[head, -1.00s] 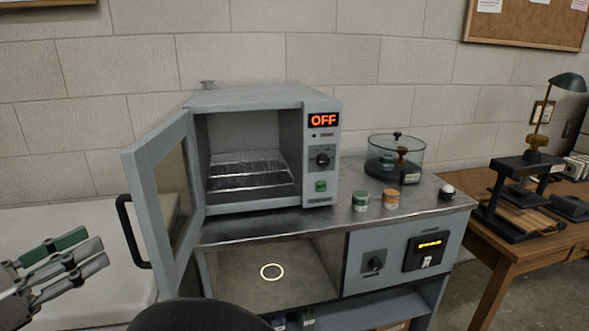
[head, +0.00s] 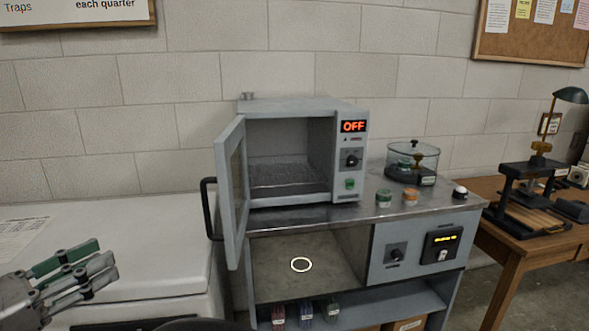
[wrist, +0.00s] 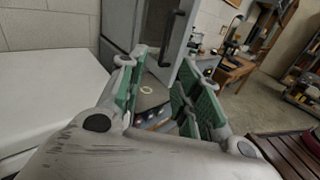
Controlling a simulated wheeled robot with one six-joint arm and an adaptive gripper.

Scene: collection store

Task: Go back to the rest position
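My gripper (head: 98,268) is at the lower left of the head view, in front of the white chest-like unit. In the wrist view its two green-padded fingers (wrist: 160,95) stand apart with nothing between them, so it is open and empty. It touches nothing that I can see.
A grey oven (head: 290,100) with its door (head: 232,190) swung open stands on a metal-topped cabinet (head: 335,213); its display reads OFF. A white chest (head: 150,235) is at left.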

